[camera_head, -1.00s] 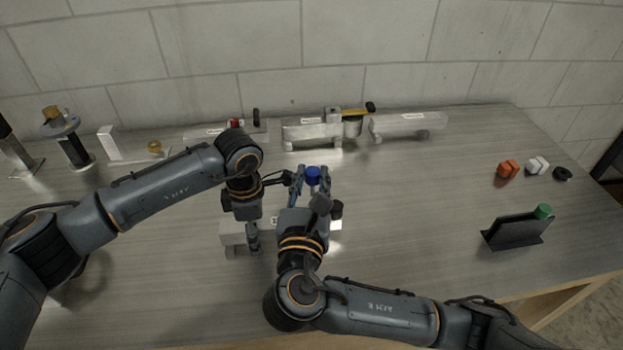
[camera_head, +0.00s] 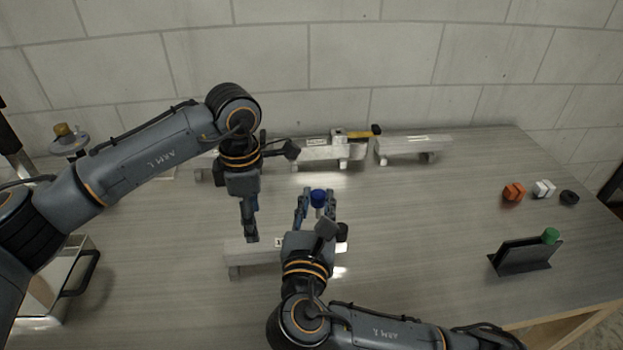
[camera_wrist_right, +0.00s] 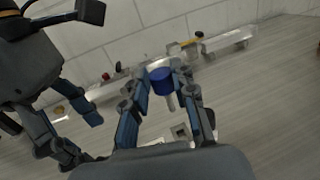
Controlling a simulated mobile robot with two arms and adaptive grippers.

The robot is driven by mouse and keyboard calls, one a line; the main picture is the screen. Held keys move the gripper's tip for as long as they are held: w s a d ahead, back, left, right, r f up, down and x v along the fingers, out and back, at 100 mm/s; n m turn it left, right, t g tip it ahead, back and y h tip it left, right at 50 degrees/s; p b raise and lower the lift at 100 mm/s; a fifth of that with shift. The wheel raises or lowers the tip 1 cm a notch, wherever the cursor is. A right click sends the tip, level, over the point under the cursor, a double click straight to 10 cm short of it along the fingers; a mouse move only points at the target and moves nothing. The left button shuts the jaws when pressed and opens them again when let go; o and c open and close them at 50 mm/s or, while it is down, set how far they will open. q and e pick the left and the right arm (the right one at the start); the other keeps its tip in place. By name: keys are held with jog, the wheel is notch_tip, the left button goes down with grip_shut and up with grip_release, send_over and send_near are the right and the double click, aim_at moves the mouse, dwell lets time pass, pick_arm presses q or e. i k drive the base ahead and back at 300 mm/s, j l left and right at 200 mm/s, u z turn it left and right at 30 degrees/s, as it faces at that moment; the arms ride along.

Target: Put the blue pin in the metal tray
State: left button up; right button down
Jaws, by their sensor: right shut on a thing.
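The blue pin (camera_head: 318,197) is held upright between the fingers of my right gripper (camera_head: 317,207), above the middle of the table. In the right wrist view the pin's blue head (camera_wrist_right: 161,80) and pale shank show between the fingertips. My left gripper (camera_head: 250,232) points down, left of the pin and apart from it; its fingers (camera_wrist_right: 78,125) look spread and empty in the right wrist view. A shiny metal tray (camera_head: 40,322) with a dark handle sits at the lower left, partly hidden by my left arm.
A low aluminium trailer (camera_head: 234,262) stands below the grippers, partly hidden. Other trailers (camera_head: 412,146) line the back, one with a yellow-handled tool (camera_head: 360,132). A black stand (camera_head: 522,258) with a green-topped pin (camera_head: 550,236) and an orange part (camera_head: 513,193) are at right.

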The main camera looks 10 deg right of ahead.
aim_at(42, 301)
jog(key=k, duration=1.5)
